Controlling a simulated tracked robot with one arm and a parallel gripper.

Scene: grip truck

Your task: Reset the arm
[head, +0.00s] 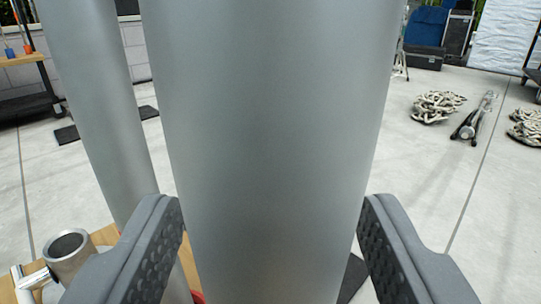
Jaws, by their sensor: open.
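My gripper (272,212) is open, with one dark padded finger at the lower left and one at the lower right. A wide grey upright cylinder (275,120) fills the middle of the view, between the two fingers or just beyond them; I cannot tell which. Its sides come close to both fingertips, and contact cannot be told. A second, narrower-looking grey cylinder (95,100) stands to its left, slightly tilted in the picture. The rest of my arm is not clearly seen.
A wooden surface (103,236) with a short metal tube (69,250) lies at the lower left. A wheeled cart (28,90) stands at the left back. Coiled chain (437,106) and a metal stand (475,118) lie on the right.

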